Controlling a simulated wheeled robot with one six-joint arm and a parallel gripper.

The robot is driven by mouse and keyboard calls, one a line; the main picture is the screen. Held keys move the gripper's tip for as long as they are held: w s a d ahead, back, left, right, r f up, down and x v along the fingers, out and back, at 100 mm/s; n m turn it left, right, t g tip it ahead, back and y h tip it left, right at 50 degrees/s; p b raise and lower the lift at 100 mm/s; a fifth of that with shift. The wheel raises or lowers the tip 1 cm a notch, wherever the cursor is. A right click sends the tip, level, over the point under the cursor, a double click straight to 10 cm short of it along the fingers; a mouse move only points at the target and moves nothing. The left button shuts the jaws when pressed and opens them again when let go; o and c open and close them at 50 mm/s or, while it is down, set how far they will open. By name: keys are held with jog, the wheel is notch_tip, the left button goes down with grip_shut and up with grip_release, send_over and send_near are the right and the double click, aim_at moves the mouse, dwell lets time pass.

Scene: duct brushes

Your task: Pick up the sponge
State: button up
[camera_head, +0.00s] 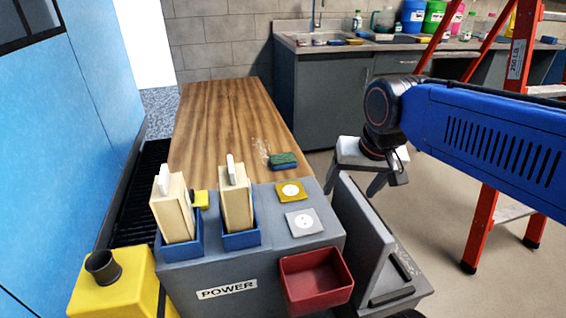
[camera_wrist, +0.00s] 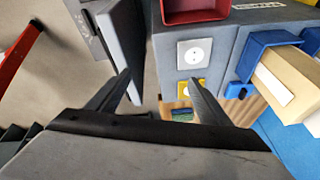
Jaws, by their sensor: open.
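The sponge (camera_head: 284,160) is green on top with a blue lower part. It lies on the wooden tabletop (camera_head: 225,115), near the edge beside the grey power box, with pale crumbs or marks next to it. My gripper (camera_head: 377,190) hangs in the air to the right of the table, apart from the sponge, pointing down. In the wrist view my gripper (camera_wrist: 162,78) is open and empty, its two dark fingers wide apart. The sponge (camera_wrist: 182,115) shows small there, partly hidden behind the gripper's body and right finger.
The grey power box (camera_head: 245,262) carries two blue holders (camera_head: 241,238) with upright brushes, a yellow socket (camera_head: 291,192), a white socket (camera_head: 304,222) and a red bin (camera_head: 316,278). A grey panel (camera_head: 372,235) stands right of it. A red ladder (camera_head: 490,190) stands farther right.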

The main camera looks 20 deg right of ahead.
jog(key=w+a+r+m+g, duration=0.1)
jog(key=w+r+m, duration=0.2)
jog(key=w, duration=0.5)
jog(key=w+a+r+m+g, duration=0.15)
jog(key=w+m, duration=0.25)
jog(key=w, duration=0.5)
jog(key=m+g, duration=0.2)
jog(key=m, duration=0.6)
send_over(283, 158)
jog(key=shift+t, duration=0.25)
jog(key=f, duration=1.4)
jog(key=shift+s+d, duration=0.2)
jog(key=shift+d, duration=0.15)
jog(key=shift+w+a+f, duration=0.1)
jog(key=shift+a+f, duration=0.1)
jog(key=shift+f, duration=1.2)
jog(key=shift+w+a+f, duration=0.1)
jog(key=shift+a+f, duration=0.05)
jog(key=shift+f, duration=1.25)
jog(key=shift+c, duration=0.3)
jog(key=c, duration=1.1)
jog(key=shift+c, duration=0.2)
